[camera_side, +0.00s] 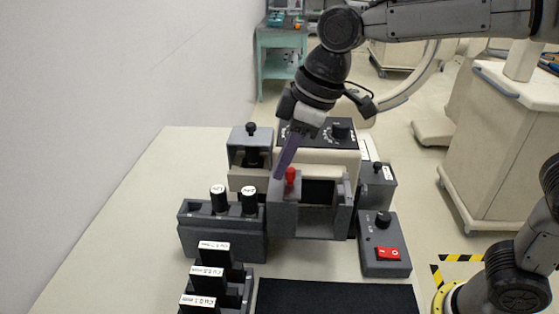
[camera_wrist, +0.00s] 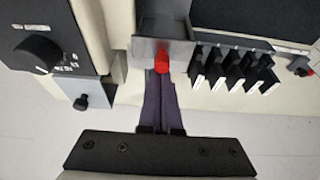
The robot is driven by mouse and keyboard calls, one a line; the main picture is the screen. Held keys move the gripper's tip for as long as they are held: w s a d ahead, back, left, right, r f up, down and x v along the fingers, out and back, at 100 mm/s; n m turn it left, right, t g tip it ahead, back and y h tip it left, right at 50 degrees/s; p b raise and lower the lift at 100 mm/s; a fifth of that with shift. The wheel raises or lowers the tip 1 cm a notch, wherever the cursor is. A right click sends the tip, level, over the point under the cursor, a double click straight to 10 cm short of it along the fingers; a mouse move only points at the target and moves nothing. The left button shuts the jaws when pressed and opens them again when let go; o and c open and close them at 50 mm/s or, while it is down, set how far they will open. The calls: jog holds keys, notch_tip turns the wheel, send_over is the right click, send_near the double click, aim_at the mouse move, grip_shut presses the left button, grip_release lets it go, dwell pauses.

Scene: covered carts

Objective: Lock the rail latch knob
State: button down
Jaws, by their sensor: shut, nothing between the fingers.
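The red latch knob (camera_side: 291,177) stands on the grey rail carriage (camera_side: 285,218). It also shows in the wrist view (camera_wrist: 162,62), at the front of a grey block (camera_wrist: 165,25). My gripper (camera_side: 279,174) has long purple fingers, shut together and empty. They slant down to just beside the knob, on its left in the side view. In the wrist view the fingertips (camera_wrist: 162,80) end right at the knob and partly overlap it. I cannot tell whether they touch it. Whether the latch is locked does not show clearly.
A holder with two black cylinders (camera_side: 220,199) is at left, with a rack of labelled black plates (camera_side: 208,277) in front. A box with a red switch (camera_side: 388,254) stands at right. A dial unit (camera_side: 340,130) is behind. A black mat (camera_side: 335,297) lies in front.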

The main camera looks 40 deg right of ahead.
jog(key=shift+s+d+f, duration=0.1)
jog(key=w+a, duration=0.3)
jog(key=v, duration=1)
